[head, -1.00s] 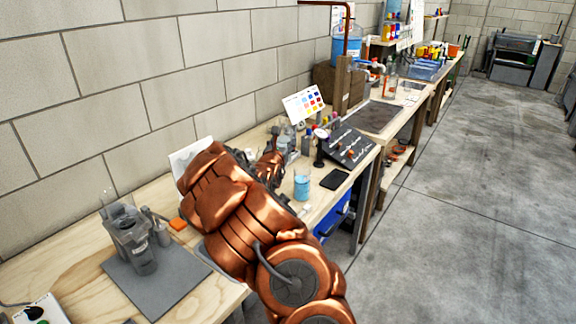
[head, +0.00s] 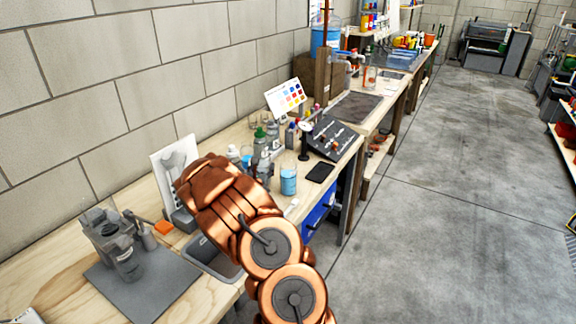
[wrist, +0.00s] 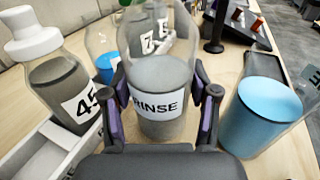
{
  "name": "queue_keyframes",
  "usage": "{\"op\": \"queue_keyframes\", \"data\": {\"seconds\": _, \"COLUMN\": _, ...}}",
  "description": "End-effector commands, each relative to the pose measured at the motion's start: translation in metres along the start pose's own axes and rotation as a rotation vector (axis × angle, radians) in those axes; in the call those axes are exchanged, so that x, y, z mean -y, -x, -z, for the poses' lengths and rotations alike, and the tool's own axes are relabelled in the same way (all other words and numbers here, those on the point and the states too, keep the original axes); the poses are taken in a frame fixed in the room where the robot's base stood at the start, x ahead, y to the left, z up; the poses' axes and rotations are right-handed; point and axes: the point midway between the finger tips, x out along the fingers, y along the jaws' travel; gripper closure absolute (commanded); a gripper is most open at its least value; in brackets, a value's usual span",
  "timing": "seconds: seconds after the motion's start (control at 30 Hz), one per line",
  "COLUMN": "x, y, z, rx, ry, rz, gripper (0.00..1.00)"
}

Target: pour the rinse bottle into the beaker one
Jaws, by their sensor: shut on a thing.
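The rinse bottle (wrist: 160,105), clear with grey liquid and a white RINSE label, stands between my gripper's two fingers in the wrist view. My gripper (wrist: 165,95) is shut on it. The bottle looks upright, and I cannot tell whether its base touches the bench. A clear beaker with blue liquid (wrist: 262,112) is just right of the gripper; only the end of its label, an E, shows, so I cannot confirm it is beaker one. A blue-filled beaker (head: 289,180) also shows in the head view, right of my gripper (head: 262,166), which my arm partly hides.
A bottle marked 45 (wrist: 62,92) with a white cap is close on the left. Another blue-filled vessel (wrist: 107,64) and a numbered bottle (wrist: 152,40) are behind. A grey bin (head: 212,262) is in front.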

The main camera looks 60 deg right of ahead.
Motion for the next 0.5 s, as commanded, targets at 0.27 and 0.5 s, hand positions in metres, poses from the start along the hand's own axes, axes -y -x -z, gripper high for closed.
{"op": "queue_keyframes", "data": {"seconds": 0.27, "x": -0.0002, "y": 0.0, "z": -0.0013, "rx": 0.003, "ry": -0.005, "rz": 0.0, "gripper": 1.0}}
{"op": "queue_keyframes", "data": {"seconds": 0.5, "x": 0.0005, "y": 0.0015, "z": -0.0027, "rx": 0.015, "ry": -0.067, "rz": -0.002, "gripper": 1.0}}
